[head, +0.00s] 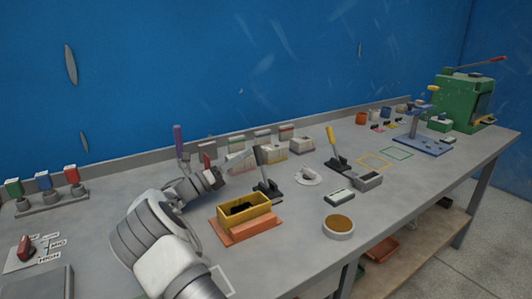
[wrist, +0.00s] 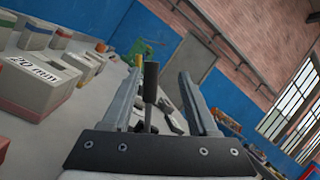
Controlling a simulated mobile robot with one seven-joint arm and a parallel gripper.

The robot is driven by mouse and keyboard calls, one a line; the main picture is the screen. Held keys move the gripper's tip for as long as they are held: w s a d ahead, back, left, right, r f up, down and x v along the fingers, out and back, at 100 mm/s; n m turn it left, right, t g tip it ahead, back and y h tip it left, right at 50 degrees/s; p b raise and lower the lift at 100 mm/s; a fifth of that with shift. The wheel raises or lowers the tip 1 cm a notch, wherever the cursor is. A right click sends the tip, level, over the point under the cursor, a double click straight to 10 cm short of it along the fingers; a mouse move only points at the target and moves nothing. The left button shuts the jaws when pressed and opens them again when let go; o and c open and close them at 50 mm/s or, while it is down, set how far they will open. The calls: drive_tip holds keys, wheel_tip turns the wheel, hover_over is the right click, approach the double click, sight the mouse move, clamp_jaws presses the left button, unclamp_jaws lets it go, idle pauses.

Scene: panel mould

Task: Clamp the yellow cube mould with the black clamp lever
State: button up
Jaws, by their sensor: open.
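The yellow cube mould (head: 259,212) is an open box with dark contents, sitting on an orange base on the bench in the head view. The black clamp (head: 268,190) stands just behind it. Its black lever stands up and shows in the wrist view as a dark handle (wrist: 151,82). My gripper (head: 249,158) is open beside the clamp in the head view. In the wrist view its two fingers (wrist: 163,100) stand on either side of the lever, with gaps visible. Whether either finger touches the lever cannot be told.
A yellow-handled clamp (head: 335,147) stands to the right by a grey mould (head: 369,181). A purple-handled lever (head: 178,141) rises behind my arm. Labelled boxes (head: 301,146) line the back. A round brown-filled dish (head: 338,227) lies near the front edge.

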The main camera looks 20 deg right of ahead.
drive_tip(key=w+d+b, duration=0.1)
drive_tip(key=d+b, duration=0.1)
drive_tip(key=d, duration=0.6)
drive_tip(key=shift+w+r, duration=0.2)
drive_tip(key=shift+d, duration=0.1)
clamp_jaws()
idle(1.0)
